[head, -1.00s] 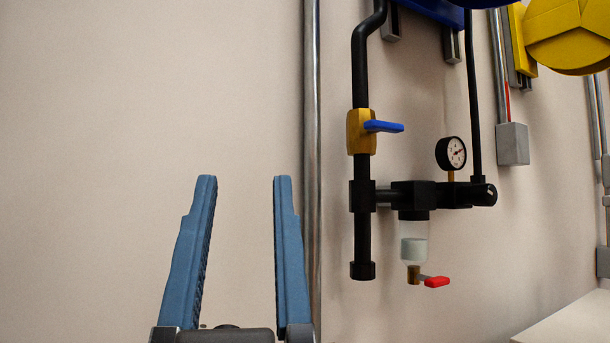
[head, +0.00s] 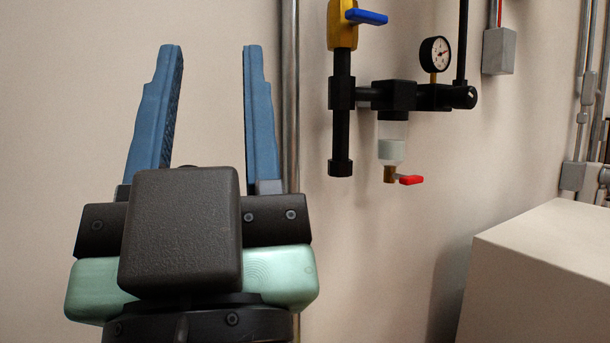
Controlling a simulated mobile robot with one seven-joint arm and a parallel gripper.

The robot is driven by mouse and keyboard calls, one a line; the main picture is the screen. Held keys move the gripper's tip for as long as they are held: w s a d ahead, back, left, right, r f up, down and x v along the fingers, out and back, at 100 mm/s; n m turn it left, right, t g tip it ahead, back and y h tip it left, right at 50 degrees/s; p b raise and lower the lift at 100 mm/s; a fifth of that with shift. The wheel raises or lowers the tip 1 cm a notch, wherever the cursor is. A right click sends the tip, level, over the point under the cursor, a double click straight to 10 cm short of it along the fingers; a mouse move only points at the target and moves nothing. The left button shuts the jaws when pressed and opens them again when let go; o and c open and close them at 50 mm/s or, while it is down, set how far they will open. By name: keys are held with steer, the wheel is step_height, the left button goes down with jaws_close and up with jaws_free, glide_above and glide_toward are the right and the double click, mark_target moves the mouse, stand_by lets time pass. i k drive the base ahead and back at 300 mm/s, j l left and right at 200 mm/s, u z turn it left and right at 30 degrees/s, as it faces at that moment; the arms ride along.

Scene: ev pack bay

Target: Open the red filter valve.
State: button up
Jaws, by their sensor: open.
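The red filter valve (head: 410,180) is a small red lever on a brass fitting (head: 390,174) under the clear filter bowl (head: 391,152). Its lever sticks out to the right, roughly level. My gripper (head: 211,48) is open and empty, with two blue fingers pointing up. Nothing hides the valve.
A yellow valve with a blue lever (head: 366,17) sits on the black pipe (head: 342,110). A pressure gauge (head: 434,54) stands above the filter. A metal conduit (head: 290,100) runs down behind my gripper. A pale box (head: 545,255) stands at the lower right.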

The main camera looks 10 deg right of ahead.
mark_target(403, 180)
steer(key=i+l+u, duration=0.15)
steer(key=l+u, duration=0.15)
steer(key=l, duration=0.5)
steer(key=l+u, duration=0.3)
steer(key=l, duration=0.5)
